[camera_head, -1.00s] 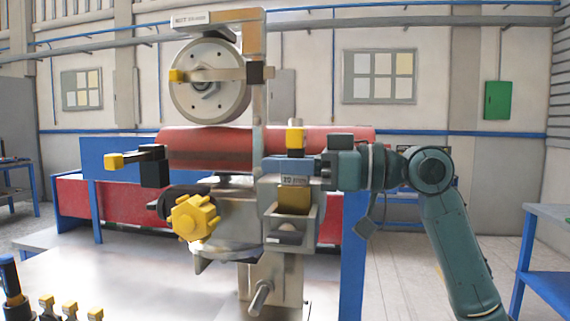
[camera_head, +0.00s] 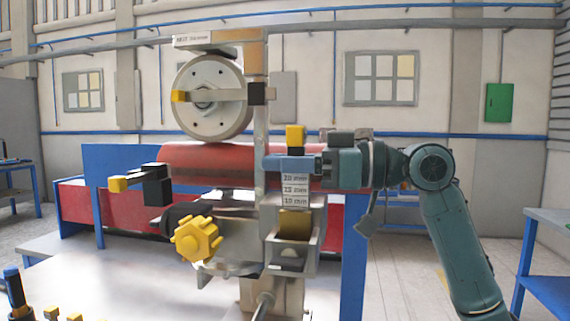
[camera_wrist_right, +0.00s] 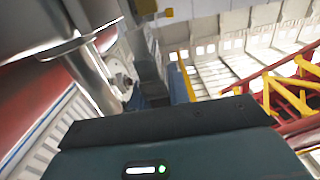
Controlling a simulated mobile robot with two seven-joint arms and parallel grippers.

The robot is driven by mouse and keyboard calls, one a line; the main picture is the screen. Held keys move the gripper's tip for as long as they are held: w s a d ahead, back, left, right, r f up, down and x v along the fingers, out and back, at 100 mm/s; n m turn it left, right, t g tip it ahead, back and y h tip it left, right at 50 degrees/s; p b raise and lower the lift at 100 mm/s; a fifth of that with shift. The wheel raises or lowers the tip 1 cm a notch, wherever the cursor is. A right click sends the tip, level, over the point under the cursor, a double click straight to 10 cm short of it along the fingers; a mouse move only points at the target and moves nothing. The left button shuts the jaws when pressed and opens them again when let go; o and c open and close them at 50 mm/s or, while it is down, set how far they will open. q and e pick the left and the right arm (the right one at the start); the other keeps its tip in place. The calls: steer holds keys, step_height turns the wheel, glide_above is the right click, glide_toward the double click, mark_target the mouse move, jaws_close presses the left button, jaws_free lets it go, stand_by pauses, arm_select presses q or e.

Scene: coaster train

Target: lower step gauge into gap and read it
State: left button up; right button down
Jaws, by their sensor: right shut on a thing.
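The step gauge (camera_head: 295,190) stands upright, with a yellow top block and a white face marked 20 mm, 15 mm and 10 mm from the top down. My right gripper (camera_head: 291,163) is shut on it just below the yellow top. Its lower end meets a yellow piece (camera_head: 294,224) in a grey open-topped pocket (camera_head: 312,250); how deep it sits, and the gap itself, I cannot tell. The wheel (camera_head: 212,97) hangs at upper left on a grey arm. The wrist view shows mainly my gripper body; the gauge is not clear there. My left gripper is out of view.
A yellow star knob (camera_head: 196,239) and a black block with a yellow tip (camera_head: 157,186) stick out left of the stand. A red cylinder (camera_head: 215,165) lies behind. The pale bench top (camera_head: 130,285) is largely clear.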

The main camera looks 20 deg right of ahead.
mark_target(305, 138)
steer(key=shift+r+p, duration=1.35)
steer(key=shift+r, duration=0.35)
steer(key=shift+r+p, duration=1.15)
steer(key=shift+r, duration=0.1)
steer(key=shift+d+r, duration=0.1)
steer(key=shift+r, duration=0.45)
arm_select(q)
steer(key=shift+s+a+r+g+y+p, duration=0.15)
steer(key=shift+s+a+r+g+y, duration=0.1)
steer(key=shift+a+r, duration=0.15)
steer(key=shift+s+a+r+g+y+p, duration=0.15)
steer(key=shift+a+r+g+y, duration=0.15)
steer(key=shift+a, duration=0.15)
arm_select(e)
steer(key=shift+r, duration=0.55)
